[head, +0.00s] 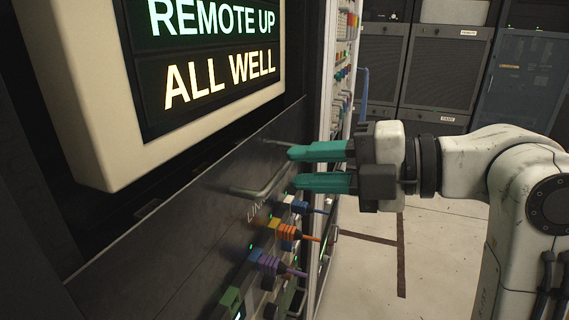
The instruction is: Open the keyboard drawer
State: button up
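The keyboard drawer (150,232) is a dark grey front panel below the lit screen, seen at a steep angle in the head view. It looks flush with the rack. Its metal pull handle (262,188) stands out from the panel near the right part. My gripper (292,168) has two teal fingers, one above the other, with a clear gap between them. The fingertips are at the right end of the handle, and part of the handle shows at the gap. I cannot tell whether the fingers touch it.
A cream-framed screen (68,75) reading "REMOTE UP" and "ALL WELL" is above the drawer. Below are coloured plugs and cables (270,262). More racks (435,65) stand behind. The pale floor (440,255) on the right is open around my arm.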

aim_at(284, 164)
jog(key=shift+x, duration=2)
jog(key=shift+c, duration=0.2)
grip_shut()
